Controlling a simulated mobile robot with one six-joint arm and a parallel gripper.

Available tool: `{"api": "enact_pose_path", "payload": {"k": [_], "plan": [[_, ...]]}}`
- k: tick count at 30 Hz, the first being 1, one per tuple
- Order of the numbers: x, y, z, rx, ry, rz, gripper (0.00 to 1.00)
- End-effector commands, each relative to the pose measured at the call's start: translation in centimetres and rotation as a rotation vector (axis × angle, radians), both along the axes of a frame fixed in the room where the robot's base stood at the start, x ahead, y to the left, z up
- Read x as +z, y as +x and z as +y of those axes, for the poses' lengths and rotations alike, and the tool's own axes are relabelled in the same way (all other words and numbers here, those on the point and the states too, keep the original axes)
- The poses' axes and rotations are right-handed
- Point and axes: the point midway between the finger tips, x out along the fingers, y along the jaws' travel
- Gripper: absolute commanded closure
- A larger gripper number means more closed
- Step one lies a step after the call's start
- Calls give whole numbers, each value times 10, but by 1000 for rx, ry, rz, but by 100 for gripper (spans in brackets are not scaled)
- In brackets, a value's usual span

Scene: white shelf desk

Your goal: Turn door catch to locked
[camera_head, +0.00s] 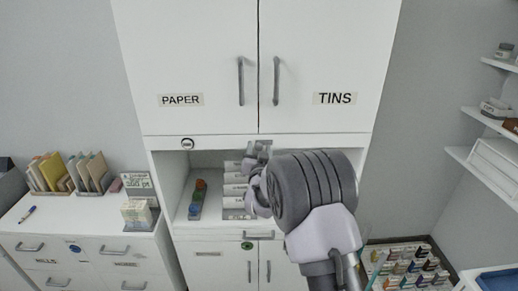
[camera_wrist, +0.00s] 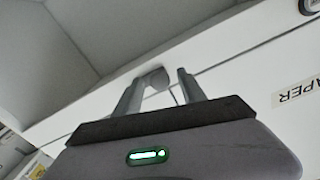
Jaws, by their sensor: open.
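The door catch (camera_wrist: 154,79) appears as a small grey tab at the lower edge of the white doors, in the wrist view. It sits between the tips of my open gripper (camera_wrist: 160,84); whether either finger touches it I cannot tell. In the head view my gripper (camera_head: 253,160) is just below the seam between the PAPER door (camera_head: 185,60) and the TINS door (camera_head: 325,60). There the fingers and wrist largely cover the catch, and its turn angle is unclear. Both doors look closed.
Two vertical grey handles (camera_head: 240,82) (camera_head: 276,82) hang above my gripper. A round dark-rimmed fitting (camera_head: 187,143) is on the rail to the left. The open niche below holds coloured items (camera_head: 197,198) and stacked white trays (camera_head: 234,190).

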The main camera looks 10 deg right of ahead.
Motion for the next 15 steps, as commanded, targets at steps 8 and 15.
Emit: {"api": "enact_pose_path", "payload": {"k": [8, 15], "plan": [[0, 1, 0, 0, 0, -1, 56], [0, 1, 0, 0, 0, 0, 100]]}}
